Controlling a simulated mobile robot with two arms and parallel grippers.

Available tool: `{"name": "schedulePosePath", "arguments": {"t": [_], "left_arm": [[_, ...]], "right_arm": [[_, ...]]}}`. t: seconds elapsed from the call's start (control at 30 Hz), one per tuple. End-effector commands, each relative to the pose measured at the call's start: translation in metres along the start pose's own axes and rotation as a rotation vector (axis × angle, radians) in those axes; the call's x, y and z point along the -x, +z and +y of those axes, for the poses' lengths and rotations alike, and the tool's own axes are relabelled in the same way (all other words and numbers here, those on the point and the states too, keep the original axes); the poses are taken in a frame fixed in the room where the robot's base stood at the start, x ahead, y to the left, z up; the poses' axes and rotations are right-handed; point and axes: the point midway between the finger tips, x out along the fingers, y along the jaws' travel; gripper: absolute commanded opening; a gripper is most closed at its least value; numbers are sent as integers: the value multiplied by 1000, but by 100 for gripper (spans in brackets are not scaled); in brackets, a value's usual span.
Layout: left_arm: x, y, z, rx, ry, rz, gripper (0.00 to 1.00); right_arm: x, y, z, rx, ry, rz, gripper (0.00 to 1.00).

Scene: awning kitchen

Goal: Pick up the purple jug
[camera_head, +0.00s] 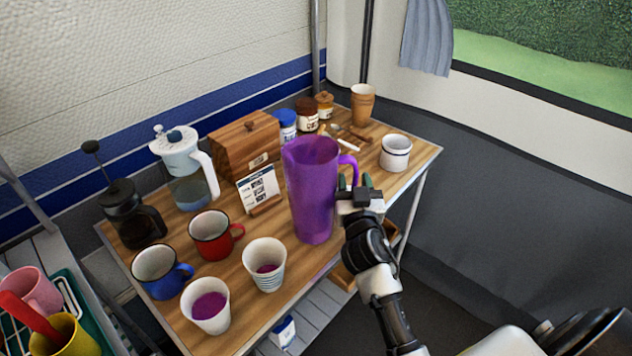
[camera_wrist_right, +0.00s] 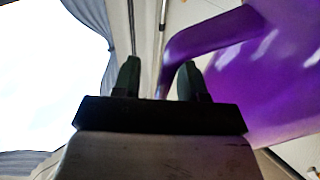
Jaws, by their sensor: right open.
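The purple jug (camera_head: 312,190) stands upright on the wooden table (camera_head: 262,327), its handle (camera_head: 352,163) facing right. My right gripper (camera_head: 361,184) is at the handle side of the jug, with its fingers open. In the right wrist view, the jug body (camera_wrist_right: 265,75) fills the right side. Its handle (camera_wrist_right: 190,44) curves down toward the gap between the two fingers (camera_wrist_right: 158,78). I cannot tell whether the fingers touch the handle. My left gripper is not in view.
A striped cup (camera_head: 264,255) stands left of the jug, near a red mug (camera_head: 210,240). A wooden box (camera_head: 240,150) and small card stand (camera_head: 258,188) are behind it. A white mug (camera_head: 396,153) stands to the right. The table's right edge lies beneath my arm.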

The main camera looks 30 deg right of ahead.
Motion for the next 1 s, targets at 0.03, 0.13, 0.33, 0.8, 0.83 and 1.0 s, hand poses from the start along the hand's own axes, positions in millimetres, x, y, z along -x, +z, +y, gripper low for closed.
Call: {"name": "schedulePosePath", "arguments": {"t": [0.03,0.13,0.33,0.8,0.83,1.0], "left_arm": [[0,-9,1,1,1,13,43],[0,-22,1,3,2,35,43],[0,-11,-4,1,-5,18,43],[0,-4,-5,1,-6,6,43],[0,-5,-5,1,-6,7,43],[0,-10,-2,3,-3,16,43]], "right_arm": [[1,0,0,1,0,-1,42],[1,0,0,1,0,-1,42],[1,0,0,1,0,0,22],[0,0,0,4,1,0,0],[0,0,0,5,1,-1,0],[0,1,1,8,2,-3,0]]}}
